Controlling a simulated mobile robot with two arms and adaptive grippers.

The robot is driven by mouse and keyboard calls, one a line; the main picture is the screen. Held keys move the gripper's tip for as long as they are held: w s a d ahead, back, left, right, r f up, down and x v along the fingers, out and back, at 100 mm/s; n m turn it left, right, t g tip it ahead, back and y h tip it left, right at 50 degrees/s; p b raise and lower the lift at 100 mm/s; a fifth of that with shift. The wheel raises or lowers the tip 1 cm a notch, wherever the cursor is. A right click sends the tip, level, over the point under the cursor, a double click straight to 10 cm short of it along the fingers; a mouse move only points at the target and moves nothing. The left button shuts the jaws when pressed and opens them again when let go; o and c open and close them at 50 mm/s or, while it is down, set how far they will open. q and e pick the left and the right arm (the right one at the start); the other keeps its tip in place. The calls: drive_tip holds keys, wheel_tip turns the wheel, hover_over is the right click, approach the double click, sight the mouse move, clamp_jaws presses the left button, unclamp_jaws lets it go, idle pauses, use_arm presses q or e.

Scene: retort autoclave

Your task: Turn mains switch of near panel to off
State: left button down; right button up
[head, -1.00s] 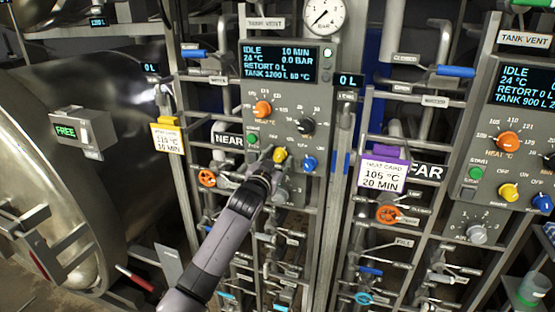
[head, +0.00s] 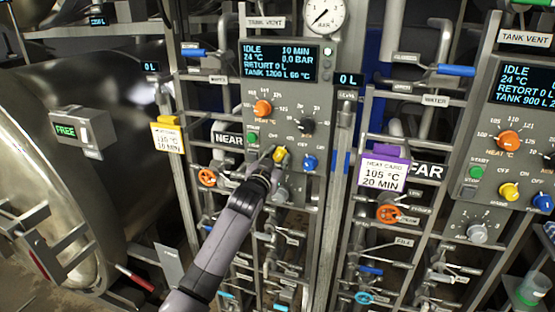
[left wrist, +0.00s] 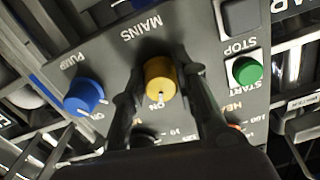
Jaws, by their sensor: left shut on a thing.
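The near panel (head: 287,98) is grey and stands left of centre in the head view. Its yellow mains switch (head: 281,155) is low on the panel and also shows in the left wrist view (left wrist: 160,76), under the MAINS label. The white mark on the knob is at the side of the ON lettering. My left gripper (head: 272,160) is at the knob, with one finger on each side of it, shut on it. My right gripper is not in view.
A blue pump knob (left wrist: 86,95) and a green start button (left wrist: 247,71) flank the mains switch. An orange heat knob (head: 263,108) and a black knob (head: 306,125) sit above it. Pipes and valve handles crowd the area below. The far panel (head: 480,130) stands at the right.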

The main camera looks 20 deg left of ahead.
use_arm(q)
drive_tip(key=shift+d+n, duration=0.1)
drive_tip(key=shift+n, duration=1.1)
drive_tip(key=n, duration=0.2)
drive_tip(key=shift+n, duration=0.4)
drive_tip(key=n, duration=0.5)
drive_tip(key=shift+d+n, duration=0.1)
drive_tip(key=shift+n, duration=0.2)
drive_tip(key=c, duration=1.3)
unclamp_jaws()
drive_tip(key=shift+s, duration=0.1)
drive_tip(key=s, duration=1.2)
drive_tip(key=shift+a, duration=0.2)
